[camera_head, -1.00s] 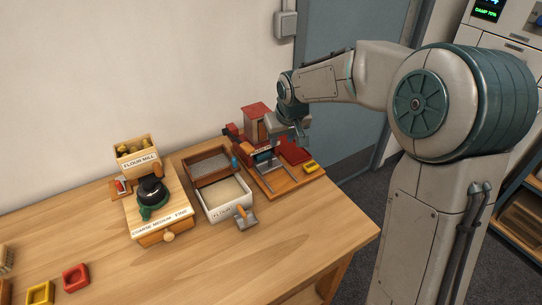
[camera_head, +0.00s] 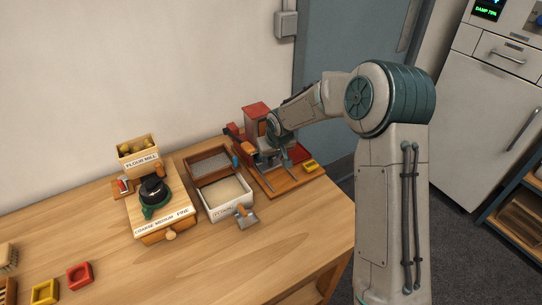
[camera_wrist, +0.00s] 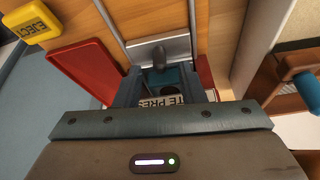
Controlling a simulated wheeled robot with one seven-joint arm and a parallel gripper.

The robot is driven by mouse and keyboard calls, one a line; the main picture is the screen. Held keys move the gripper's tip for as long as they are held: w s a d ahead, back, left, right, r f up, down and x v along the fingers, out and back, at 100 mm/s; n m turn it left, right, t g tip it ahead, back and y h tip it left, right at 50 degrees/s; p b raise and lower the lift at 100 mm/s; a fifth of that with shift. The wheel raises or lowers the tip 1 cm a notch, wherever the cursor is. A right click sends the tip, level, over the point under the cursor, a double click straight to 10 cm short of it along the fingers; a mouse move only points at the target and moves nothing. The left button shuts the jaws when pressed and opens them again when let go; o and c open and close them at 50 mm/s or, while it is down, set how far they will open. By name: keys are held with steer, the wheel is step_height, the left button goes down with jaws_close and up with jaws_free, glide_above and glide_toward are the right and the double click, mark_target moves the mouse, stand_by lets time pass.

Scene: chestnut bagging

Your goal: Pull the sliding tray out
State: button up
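The paste press (camera_head: 256,115) is a red and wood machine on the bench, with two metal rails (camera_head: 290,178) running forward on its wooden base. In the wrist view a metal plate (camera_wrist: 178,44), seemingly the front of the sliding tray, spans the rails and carries a grey knob (camera_wrist: 158,56). My gripper (camera_wrist: 160,82) is open, its two dark fingers apart, one to each side of the knob's line. I cannot tell whether they touch the knob. In the head view my gripper is low at the press, partly hidden by my wrist.
A yellow eject button (camera_head: 311,165) and a red tray (camera_wrist: 88,70) lie beside the rails. A white flour box (camera_head: 228,209) with a scoop (camera_head: 247,218) and a flour mill (camera_head: 155,205) stand left.

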steer(key=shift+x, duration=0.8)
